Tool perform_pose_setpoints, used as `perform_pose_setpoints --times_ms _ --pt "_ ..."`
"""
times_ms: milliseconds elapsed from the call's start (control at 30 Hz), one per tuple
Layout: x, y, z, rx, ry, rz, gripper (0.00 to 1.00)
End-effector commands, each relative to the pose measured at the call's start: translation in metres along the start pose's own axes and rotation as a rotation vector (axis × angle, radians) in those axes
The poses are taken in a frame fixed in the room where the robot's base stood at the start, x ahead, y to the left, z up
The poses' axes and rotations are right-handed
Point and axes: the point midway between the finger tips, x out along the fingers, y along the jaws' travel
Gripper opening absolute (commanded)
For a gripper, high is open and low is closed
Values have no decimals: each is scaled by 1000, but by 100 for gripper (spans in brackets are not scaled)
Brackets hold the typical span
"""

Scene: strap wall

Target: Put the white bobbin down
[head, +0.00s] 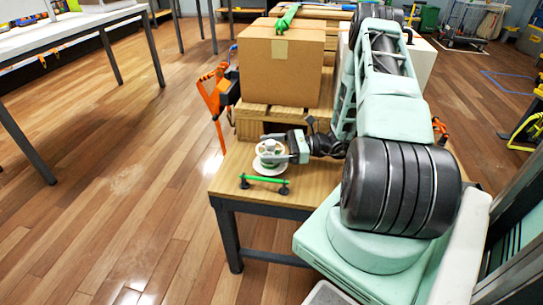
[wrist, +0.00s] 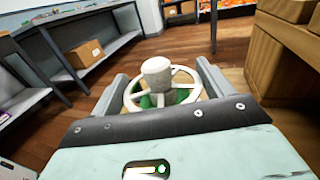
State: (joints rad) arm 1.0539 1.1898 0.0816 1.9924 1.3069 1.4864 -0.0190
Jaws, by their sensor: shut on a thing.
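The white bobbin (head: 270,152) is a spool with white spoked flanges and some green wound on it. My gripper (head: 284,155) is shut on it, over the left front part of the wooden table (head: 226,186). In the wrist view the bobbin (wrist: 157,80) sits between the two fingers of my gripper (wrist: 158,92), its hub and upper flange facing the camera. I cannot tell whether its lower flange touches the table top.
A green bar on dark feet (head: 264,180) stands at the table's front edge, close to the bobbin. A cardboard box (head: 281,65) on a wooden pallet (head: 262,122) stands behind. An orange strap tool (head: 213,92) hangs left of it. Bare table lies left of the bobbin.

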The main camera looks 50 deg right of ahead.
Motion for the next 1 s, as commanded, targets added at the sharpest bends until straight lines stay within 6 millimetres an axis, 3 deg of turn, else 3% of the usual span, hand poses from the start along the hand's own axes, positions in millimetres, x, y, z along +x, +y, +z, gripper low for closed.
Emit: perform_pose_setpoints --times_ms 133,500,533,600,900,1000 --pt "0 0 -22 2 0 0 50" --pt "0 0 -25 0 0 -1 50" --pt "0 0 -25 0 0 -1 82" --pt "0 0 -24 0 1 -1 100" --pt "0 0 -19 0 1 0 100" --pt "-13 -1 -21 0 2 -3 100"
